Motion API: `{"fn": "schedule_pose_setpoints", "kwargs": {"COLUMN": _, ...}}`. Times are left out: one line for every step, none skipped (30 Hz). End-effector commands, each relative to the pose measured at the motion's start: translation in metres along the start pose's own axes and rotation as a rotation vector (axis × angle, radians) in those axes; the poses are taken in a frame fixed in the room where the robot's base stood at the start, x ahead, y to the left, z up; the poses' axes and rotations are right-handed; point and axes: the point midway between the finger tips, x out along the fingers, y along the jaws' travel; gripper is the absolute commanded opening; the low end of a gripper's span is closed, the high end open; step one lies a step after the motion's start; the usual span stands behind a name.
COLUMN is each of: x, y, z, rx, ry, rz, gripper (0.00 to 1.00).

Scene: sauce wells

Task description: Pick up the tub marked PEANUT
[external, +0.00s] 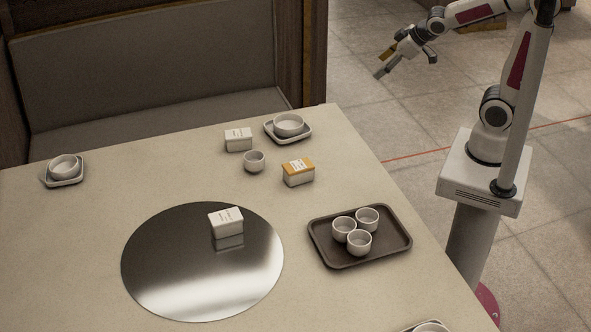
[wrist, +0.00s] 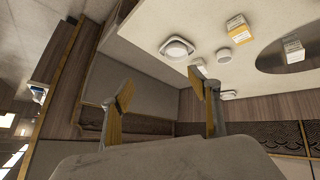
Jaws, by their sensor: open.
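Three box-shaped tubs stand apart on the table; their lettering is too small to read, so I cannot tell which is marked PEANUT. One white tub (external: 238,140) is at the back, beside a small cup. A tub with an orange-yellow top (external: 298,173) stands nearer the right edge and also shows in the wrist view (wrist: 239,30). Another white tub (external: 226,222) stands on the shiny round plate (external: 165,275). My gripper (external: 402,68) is open and empty, in the air beyond the table's right edge; its spread fingers show in the wrist view (wrist: 160,78).
A dark tray (external: 325,250) with three cups is at the right of the table. A bowl on a saucer (external: 288,126) and a small cup (external: 254,161) are near the tubs. Another bowl (external: 63,167) sits far left. A padded bench (external: 150,80) runs behind the table.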

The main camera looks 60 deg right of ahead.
Motion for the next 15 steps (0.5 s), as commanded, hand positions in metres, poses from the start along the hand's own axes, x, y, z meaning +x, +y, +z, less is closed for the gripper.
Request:
{"fn": "schedule_pose_setpoints", "kwargs": {"x": 0.01, "y": -0.001, "z": -0.004, "rx": -0.017, "ry": 0.007, "rz": -0.003, "gripper": 0.61}}
{"fn": "schedule_pose_setpoints", "kwargs": {"x": 0.015, "y": -0.002, "z": -0.008, "rx": -0.026, "ry": 0.014, "rz": -0.004, "gripper": 0.61}}
{"fn": "schedule_pose_setpoints", "kwargs": {"x": 0.022, "y": -0.003, "z": -0.012, "rx": -0.04, "ry": 0.024, "rz": -0.006, "gripper": 0.61}}
{"fn": "schedule_pose_setpoints", "kwargs": {"x": 0.027, "y": -0.004, "z": -0.015, "rx": -0.05, "ry": 0.03, "rz": -0.009, "gripper": 0.61}}
{"fn": "schedule_pose_setpoints", "kwargs": {"x": 0.032, "y": -0.004, "z": -0.018, "rx": -0.059, "ry": 0.039, "rz": -0.011, "gripper": 0.61}}
{"fn": "schedule_pose_setpoints", "kwargs": {"x": 0.039, "y": -0.006, "z": -0.022, "rx": -0.072, "ry": 0.049, "rz": -0.014, "gripper": 0.61}}
{"fn": "schedule_pose_setpoints", "kwargs": {"x": 0.044, "y": -0.007, "z": -0.025, "rx": -0.082, "ry": 0.056, "rz": -0.017, "gripper": 0.61}}
{"fn": "schedule_pose_setpoints", "kwargs": {"x": 0.049, "y": -0.009, "z": -0.028, "rx": -0.091, "ry": 0.064, "rz": -0.021, "gripper": 0.61}}
{"fn": "schedule_pose_setpoints", "kwargs": {"x": 0.056, "y": -0.011, "z": -0.031, "rx": -0.104, "ry": 0.075, "rz": -0.026, "gripper": 0.61}}
{"fn": "schedule_pose_setpoints", "kwargs": {"x": 0.061, "y": -0.012, "z": -0.034, "rx": -0.114, "ry": 0.083, "rz": -0.029, "gripper": 0.61}}
{"fn": "schedule_pose_setpoints", "kwargs": {"x": 0.066, "y": -0.014, "z": -0.036, "rx": -0.123, "ry": 0.089, "rz": -0.034, "gripper": 0.61}}
{"fn": "schedule_pose_setpoints", "kwargs": {"x": 0.073, "y": -0.017, "z": -0.039, "rx": -0.135, "ry": 0.1, "rz": -0.04, "gripper": 0.61}}
{"fn": "schedule_pose_setpoints", "kwargs": {"x": 0.078, "y": -0.019, "z": -0.042, "rx": -0.145, "ry": 0.108, "rz": -0.045, "gripper": 0.61}}
{"fn": "schedule_pose_setpoints", "kwargs": {"x": 0.083, "y": -0.021, "z": -0.044, "rx": -0.154, "ry": 0.115, "rz": -0.051, "gripper": 0.61}}
{"fn": "schedule_pose_setpoints", "kwargs": {"x": 0.09, "y": -0.024, "z": -0.046, "rx": -0.166, "ry": 0.126, "rz": -0.058, "gripper": 0.61}}
